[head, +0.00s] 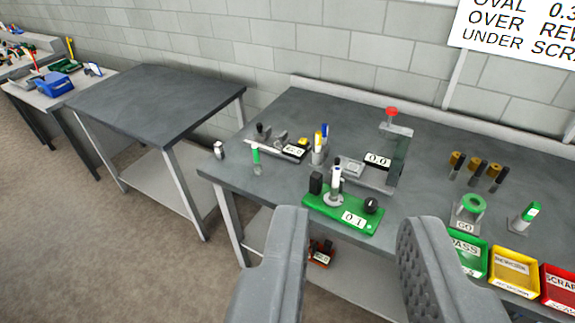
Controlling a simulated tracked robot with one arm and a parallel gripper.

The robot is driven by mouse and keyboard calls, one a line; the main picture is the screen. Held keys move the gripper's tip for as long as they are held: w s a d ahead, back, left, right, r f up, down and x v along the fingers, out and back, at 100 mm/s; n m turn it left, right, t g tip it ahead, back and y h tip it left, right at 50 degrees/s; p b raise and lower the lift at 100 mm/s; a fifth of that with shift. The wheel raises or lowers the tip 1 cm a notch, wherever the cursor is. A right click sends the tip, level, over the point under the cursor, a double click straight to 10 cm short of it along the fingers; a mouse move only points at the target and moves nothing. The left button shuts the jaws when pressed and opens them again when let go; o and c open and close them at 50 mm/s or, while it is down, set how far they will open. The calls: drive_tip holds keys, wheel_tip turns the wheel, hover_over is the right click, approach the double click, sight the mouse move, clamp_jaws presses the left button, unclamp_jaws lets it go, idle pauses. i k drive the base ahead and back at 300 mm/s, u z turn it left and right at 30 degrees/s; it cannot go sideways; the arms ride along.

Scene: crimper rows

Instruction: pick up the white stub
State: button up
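A white upright piece (336,180), which looks like the white stub, stands in a round holder on the green fixture (315,201) on the dark workbench. Its top end looks dark. A small white piece with a dark side (219,150) sits at the bench's left edge; I cannot tell if it is also a stub. My gripper (355,218) is open and empty, its two grey fingers wide apart in the foreground. The green fixture shows beyond and between the fingertips, apart from them. The fingers hide part of the bench front and lower shelf.
A green marker-like piece (256,160) stands left of the fixture. A pen cup (319,152) and a press with a red knob (391,113) stand behind. Green, yellow (513,270) and red trays line the right front. A second bench (160,95) is mostly bare.

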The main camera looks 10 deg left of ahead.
sight(333, 196)
drive_tip(key=u, duration=0.1)
drive_tip(key=i, duration=1.1)
drive_tip(key=z, duration=0.25)
